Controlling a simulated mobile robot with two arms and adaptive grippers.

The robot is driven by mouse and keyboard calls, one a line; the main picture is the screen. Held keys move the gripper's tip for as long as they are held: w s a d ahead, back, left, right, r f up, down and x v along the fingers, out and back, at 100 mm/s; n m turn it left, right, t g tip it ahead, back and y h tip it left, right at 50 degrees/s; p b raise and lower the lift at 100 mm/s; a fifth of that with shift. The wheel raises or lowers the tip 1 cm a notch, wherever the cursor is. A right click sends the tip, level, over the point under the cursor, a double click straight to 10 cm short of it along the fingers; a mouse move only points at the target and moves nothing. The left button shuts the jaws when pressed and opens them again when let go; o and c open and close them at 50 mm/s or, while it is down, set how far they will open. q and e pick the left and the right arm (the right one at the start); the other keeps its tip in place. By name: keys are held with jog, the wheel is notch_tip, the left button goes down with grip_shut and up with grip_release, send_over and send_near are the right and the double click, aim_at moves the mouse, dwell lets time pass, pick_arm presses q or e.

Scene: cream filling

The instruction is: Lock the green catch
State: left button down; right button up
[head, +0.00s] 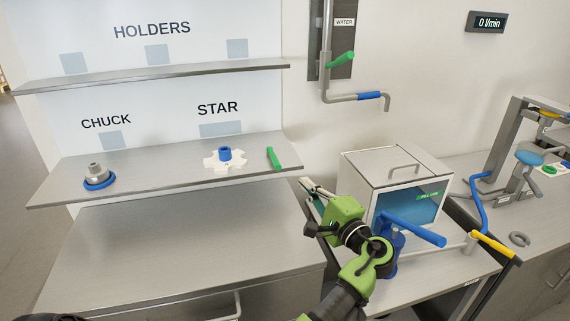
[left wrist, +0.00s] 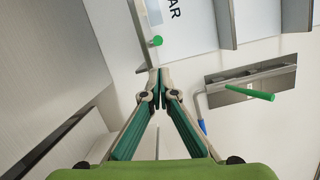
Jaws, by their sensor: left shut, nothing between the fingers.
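A green rod-like handle (head: 274,158) sits at the right end of the lower shelf, beside the white star piece. Its round green end (left wrist: 157,40) shows in the left wrist view, just beyond the fingertips. I cannot tell for certain that it is the catch; a green lever (head: 341,59) also sticks out from the wall water panel and shows in the left wrist view (left wrist: 250,92). My left gripper (head: 306,186) is shut and empty, to the lower right of the shelf handle; its fingertips meet in the left wrist view (left wrist: 158,73). They look apart from the handle. My right gripper is out of view.
The lower shelf (head: 55,183) carries a grey chuck with a blue ring (head: 98,177) and the star with a blue hub (head: 225,154). A glass-fronted box (head: 390,165) and blue-handled valve (head: 415,229) stand right of my left arm. The lower left counter (head: 180,250) is clear.

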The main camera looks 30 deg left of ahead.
aim_at(274, 158)
pick_arm(q)
jog(key=p+x, duration=0.3)
jog(key=x, duration=0.7)
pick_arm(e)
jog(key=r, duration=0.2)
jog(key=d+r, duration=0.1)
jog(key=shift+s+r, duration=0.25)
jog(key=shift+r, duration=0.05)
pick_arm(q)
jog(key=shift+a+f, duration=0.1)
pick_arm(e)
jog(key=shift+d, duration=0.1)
pick_arm(q)
jog(key=shift+w+f, duration=0.1)
jog(key=shift+w, duration=0.05)
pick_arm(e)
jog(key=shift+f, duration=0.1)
